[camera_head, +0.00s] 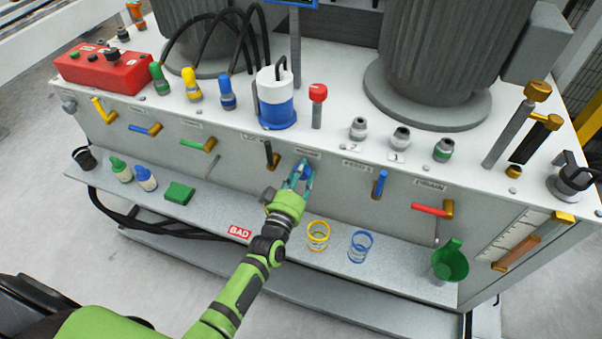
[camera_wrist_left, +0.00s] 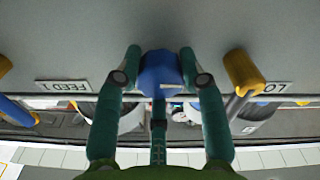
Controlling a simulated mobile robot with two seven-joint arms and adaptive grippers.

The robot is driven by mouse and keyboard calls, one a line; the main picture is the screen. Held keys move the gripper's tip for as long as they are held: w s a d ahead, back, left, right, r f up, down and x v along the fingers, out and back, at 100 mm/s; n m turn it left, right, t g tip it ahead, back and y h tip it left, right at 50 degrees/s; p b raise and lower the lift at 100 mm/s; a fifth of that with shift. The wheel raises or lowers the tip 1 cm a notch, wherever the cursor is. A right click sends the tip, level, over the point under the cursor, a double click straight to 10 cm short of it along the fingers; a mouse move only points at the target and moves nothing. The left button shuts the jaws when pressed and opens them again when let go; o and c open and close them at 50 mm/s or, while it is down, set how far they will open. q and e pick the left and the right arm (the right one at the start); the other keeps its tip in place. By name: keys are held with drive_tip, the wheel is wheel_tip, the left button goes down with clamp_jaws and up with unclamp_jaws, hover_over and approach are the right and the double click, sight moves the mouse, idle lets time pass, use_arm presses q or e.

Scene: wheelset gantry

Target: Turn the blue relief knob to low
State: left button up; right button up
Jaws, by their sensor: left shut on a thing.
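The blue relief knob (camera_head: 306,170) is on the front face of the grey cabinet, below a small label. In the left wrist view the knob (camera_wrist_left: 160,74) is round and blue, with a small pale mark on its lower edge. My left gripper (camera_head: 298,176) reaches it from the front. In the wrist view its two teal fingers (camera_wrist_left: 160,68) lie on either side of the knob, shut on it. The knob's setting marks cannot be read, and the gripper partly hides it in the head view. My right gripper is not in view.
A black-handled valve (camera_head: 270,155) sits just left of the knob, and a blue-handled valve (camera_head: 380,184) to the right. Below is a shelf with yellow (camera_head: 318,236) and blue (camera_head: 360,246) rings, a green funnel (camera_head: 450,262) and a red BAD tag (camera_head: 239,232).

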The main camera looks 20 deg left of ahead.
use_arm(q)
drive_tip(key=shift+r, duration=0.15)
drive_tip(key=o, duration=1.1)
drive_tip(key=shift+w, duration=0.1)
drive_tip(key=shift+o, duration=0.2)
drive_tip(key=shift+s, duration=0.25)
drive_tip(key=s, duration=1.1)
drive_tip(key=shift+s+a+f, duration=0.25)
drive_tip(key=shift+s+f, duration=0.05)
drive_tip(key=shift+f, duration=0.1)
